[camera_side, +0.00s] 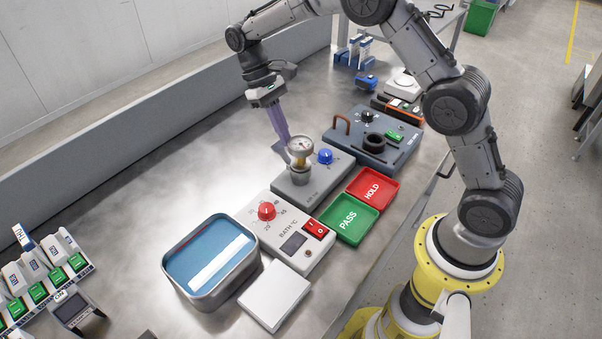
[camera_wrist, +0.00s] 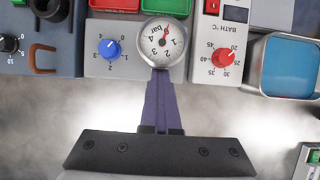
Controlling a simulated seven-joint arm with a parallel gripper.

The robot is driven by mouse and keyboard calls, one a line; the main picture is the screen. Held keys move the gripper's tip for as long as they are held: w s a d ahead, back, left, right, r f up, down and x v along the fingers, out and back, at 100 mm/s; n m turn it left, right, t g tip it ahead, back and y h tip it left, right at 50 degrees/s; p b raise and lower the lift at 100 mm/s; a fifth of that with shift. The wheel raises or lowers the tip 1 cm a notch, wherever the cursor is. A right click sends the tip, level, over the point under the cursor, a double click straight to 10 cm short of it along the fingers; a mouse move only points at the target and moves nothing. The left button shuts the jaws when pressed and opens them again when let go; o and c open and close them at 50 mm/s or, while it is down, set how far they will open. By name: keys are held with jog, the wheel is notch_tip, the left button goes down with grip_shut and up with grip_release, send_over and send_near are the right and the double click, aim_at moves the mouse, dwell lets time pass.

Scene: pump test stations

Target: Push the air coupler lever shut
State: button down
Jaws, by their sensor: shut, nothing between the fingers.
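The grey air station (camera_side: 318,181) carries a blue knob (camera_side: 325,156) and a round pressure gauge (camera_side: 300,144) on a brass-coloured body. A grey cylindrical part (camera_side: 300,174) stands below the gauge. I cannot make out the coupler lever; it may be hidden behind the gauge or fingers. My gripper (camera_side: 288,140) is shut and empty, its long purple fingers slanting down to the far side of the gauge. In the wrist view the fingertips (camera_wrist: 160,72) meet the lower edge of the gauge (camera_wrist: 163,41); I cannot tell whether they touch. The blue knob (camera_wrist: 109,48) is left of them.
The bath controller (camera_side: 285,232) with its red knob and the water bath (camera_side: 212,295) stand nearer the side camera. Green PASS (camera_side: 347,219) and red HOLD (camera_side: 372,189) trays lie beside the station. A dark station (camera_side: 385,154) with a copper handle stands beyond. Bare bench lies left.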

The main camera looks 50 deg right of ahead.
aim_at(301, 141)
jog(key=shift+s+r+g, duration=0.2)
jog(key=shift+s+r, duration=0.4)
jog(key=shift+s, duration=0.2)
jog(key=shift+s+r+g, duration=0.2)
jog(key=shift+s+r, duration=0.4)
jog(key=shift+s, duration=0.15)
jog(key=c, duration=1.6)
grip_release()
jog(key=shift+c, duration=2)
grip_release()
jog(key=shift+d, duration=0.15)
jog(key=shift+w, duration=0.2)
jog(key=shift+w+r, duration=0.3)
jog(key=shift+w, duration=0.45)
jog(key=shift+w+r, duration=0.3)
jog(key=shift+w, duration=0.4)
jog(key=shift+w+r, duration=0.3)
jog(key=shift+w, duration=0.45)
jog(key=shift+w+r, duration=0.15)
jog(key=shift+w, duration=0.1)
